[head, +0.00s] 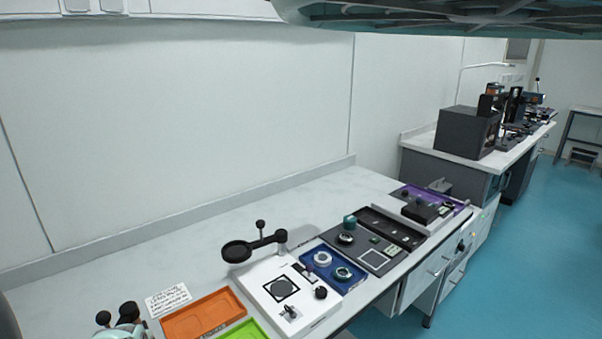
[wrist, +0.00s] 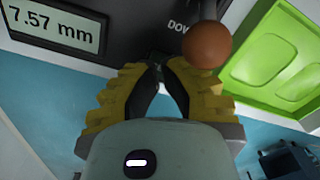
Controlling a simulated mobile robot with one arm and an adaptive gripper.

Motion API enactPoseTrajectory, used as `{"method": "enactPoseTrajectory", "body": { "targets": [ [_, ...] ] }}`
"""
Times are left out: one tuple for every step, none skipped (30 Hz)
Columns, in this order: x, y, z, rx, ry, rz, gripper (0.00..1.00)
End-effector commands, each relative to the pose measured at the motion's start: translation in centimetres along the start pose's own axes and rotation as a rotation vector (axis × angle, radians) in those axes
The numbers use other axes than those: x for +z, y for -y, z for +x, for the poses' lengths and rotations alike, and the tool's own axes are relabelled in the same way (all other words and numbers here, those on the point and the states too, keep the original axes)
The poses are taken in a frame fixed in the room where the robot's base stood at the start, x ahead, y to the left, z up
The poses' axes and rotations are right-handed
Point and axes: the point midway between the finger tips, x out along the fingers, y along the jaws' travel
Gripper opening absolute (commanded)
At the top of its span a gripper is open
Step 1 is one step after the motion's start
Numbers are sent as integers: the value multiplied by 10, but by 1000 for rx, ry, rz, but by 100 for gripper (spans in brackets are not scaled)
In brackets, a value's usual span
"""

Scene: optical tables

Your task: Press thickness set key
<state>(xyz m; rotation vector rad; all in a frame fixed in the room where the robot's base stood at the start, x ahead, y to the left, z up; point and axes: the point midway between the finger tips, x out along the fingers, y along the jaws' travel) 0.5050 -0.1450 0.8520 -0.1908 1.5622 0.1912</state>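My gripper (wrist: 160,68) shows in the wrist view with yellow and black fingers. Its fingertips come nearly together, with nothing visibly held. They sit at the lower edge of a dark device panel (wrist: 125,35). A display (wrist: 50,25) on this panel reads 7.57 mm. A label beginning "DOV" is partly covered by a brown ball knob (wrist: 206,45) to the right of the fingertips. A small dark greenish patch shows by the tips; I cannot tell whether it is the thickness set key or whether the tips touch it. The gripper is not clearly identifiable in the head view.
A lime green tray (wrist: 240,75) lies right of the panel; a green tray (head: 246,331) shows at the head view's bottom edge. An orange tray (head: 200,315), white instrument (head: 275,310) and blue tray (head: 352,281) line the bench. Blue floor (head: 480,280) is open.

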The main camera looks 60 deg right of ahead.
Motion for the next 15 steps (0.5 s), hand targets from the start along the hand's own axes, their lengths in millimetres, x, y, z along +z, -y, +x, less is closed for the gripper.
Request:
{"method": "enactPoseTrajectory", "body": {
  "targets": [
    [0,0,2,0,0,0,0],
    [0,0,2,0,0,0,0],
    [0,0,2,0,0,0,0],
    [0,0,3,0,0,0,0],
    [0,0,3,0,0,0,0],
    [0,0,4,0,0,0,0],
    [0,0,4,0,0,0,0],
    [0,0,5,0,0,0,0],
    [0,0,5,0,0,0,0],
    [0,0,6,0,0,0,0],
    [0,0,6,0,0,0,0],
    [0,0,7,0,0,0,0],
    [0,0,7,0,0,0,0],
    [0,0,7,0,0,0,0],
    [0,0,8,0,0,0,0]
  ]
}}
